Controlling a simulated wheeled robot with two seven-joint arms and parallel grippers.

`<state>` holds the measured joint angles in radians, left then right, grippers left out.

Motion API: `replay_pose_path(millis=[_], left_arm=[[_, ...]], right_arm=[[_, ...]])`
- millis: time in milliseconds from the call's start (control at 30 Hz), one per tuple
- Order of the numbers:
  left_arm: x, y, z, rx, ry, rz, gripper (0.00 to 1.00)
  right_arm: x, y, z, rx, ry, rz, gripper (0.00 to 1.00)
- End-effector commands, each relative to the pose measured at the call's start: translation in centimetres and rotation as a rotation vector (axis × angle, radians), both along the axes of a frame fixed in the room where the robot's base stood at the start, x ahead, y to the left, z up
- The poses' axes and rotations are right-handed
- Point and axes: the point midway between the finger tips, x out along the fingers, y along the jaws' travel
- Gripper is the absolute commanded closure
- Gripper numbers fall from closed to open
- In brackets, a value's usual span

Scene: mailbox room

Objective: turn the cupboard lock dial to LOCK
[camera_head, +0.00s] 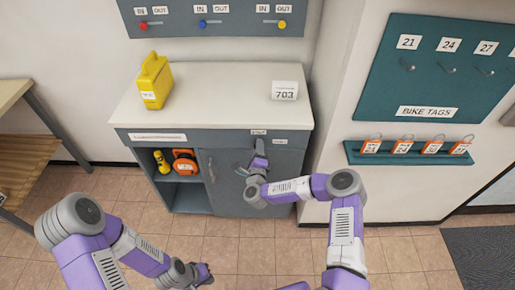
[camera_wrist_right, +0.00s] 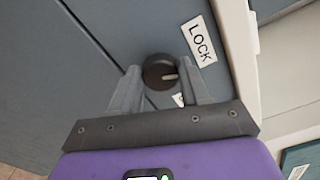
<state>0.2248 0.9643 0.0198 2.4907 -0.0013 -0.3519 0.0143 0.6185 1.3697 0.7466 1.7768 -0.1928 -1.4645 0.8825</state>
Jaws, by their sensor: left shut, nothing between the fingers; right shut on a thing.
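The black round lock dial (camera_wrist_right: 155,68) is on the grey cupboard door, between the fingertips of my right gripper (camera_wrist_right: 160,72), which is shut on it. Its white mark points to the right in the right wrist view. The LOCK label (camera_wrist_right: 199,41) is up and right of the dial; a second label (camera_wrist_right: 180,99) is mostly hidden by a finger. In the head view my right gripper (camera_head: 257,158) is at the upper part of the cupboard door (camera_head: 231,182) and hides the dial. My left gripper (camera_head: 204,274) is shut and empty, low in front of the cupboard.
The cupboard top (camera_head: 215,90) holds a yellow case (camera_head: 154,83) and a 703 sign (camera_head: 285,91). An open shelf at left holds an orange item (camera_head: 185,162). A bike tags board (camera_head: 432,75) and tag ledge (camera_head: 400,153) are on the right wall. Tiled floor in front is clear.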

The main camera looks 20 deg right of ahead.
Motion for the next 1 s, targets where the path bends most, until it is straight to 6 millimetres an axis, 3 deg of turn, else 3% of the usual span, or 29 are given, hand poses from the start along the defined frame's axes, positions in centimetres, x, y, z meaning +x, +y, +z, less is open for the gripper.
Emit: replay_pose_path(millis=[433,1000], left_arm=[[0.00,0.00,0.37,0.000,0.000,0.000,1.00],[0.00,0.00,0.41,0.000,0.000,0.000,1.00]], right_arm=[[0.00,-0.04,-0.13,-0.285,0.081,-0.002,0.85],[-0.03,-0.07,-0.26,-0.356,0.104,-0.003,0.84]])
